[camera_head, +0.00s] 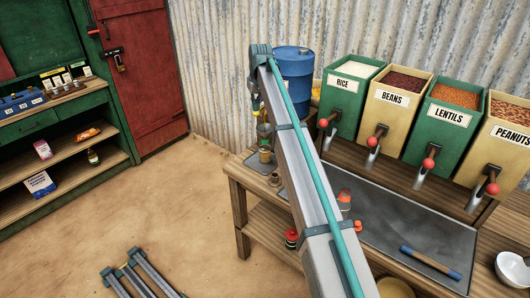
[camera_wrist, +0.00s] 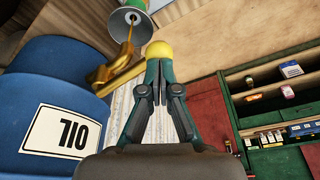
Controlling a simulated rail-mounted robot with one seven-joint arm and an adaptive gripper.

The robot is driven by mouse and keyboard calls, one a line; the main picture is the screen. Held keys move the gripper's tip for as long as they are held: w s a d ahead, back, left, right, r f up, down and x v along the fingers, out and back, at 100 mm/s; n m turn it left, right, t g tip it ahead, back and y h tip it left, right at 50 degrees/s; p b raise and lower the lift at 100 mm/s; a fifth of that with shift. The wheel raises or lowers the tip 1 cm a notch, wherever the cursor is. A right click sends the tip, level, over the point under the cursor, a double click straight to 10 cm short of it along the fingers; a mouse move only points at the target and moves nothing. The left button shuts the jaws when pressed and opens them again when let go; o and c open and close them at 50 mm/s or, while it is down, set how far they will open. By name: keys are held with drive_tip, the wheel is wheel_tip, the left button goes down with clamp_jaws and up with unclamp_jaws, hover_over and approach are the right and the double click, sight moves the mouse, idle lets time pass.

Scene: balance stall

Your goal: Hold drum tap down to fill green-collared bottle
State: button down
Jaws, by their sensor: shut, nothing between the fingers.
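The blue oil drum (camera_head: 294,68) stands on the bench by the corrugated wall, partly behind my arm. In the wrist view, which is upside down, the drum (camera_wrist: 45,68) shows its OIL label. Its brass tap (camera_wrist: 112,75) has a yellow knob (camera_wrist: 159,48). My gripper (camera_wrist: 159,66) is shut and empty, its fingertips against or very close to the knob. A thin amber stream runs from the spout into a grey funnel (camera_wrist: 130,22). Green shows beyond the funnel, on the bottle (camera_wrist: 139,4); most of the bottle is out of frame and its level cannot be seen.
Bins of rice (camera_head: 350,98), beans (camera_head: 391,112), lentils (camera_head: 440,126) and peanuts stand right of the drum. A blue-handled tool (camera_head: 430,262) lies on the grey counter mat, with a white bowl (camera_head: 512,268) at the right. Green shelves and a red door are at the left.

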idle(0.4)
wheel_tip(320, 180, up, 5)
drive_tip(key=shift+p, duration=1.2)
drive_tip(key=shift+f, duration=0.1)
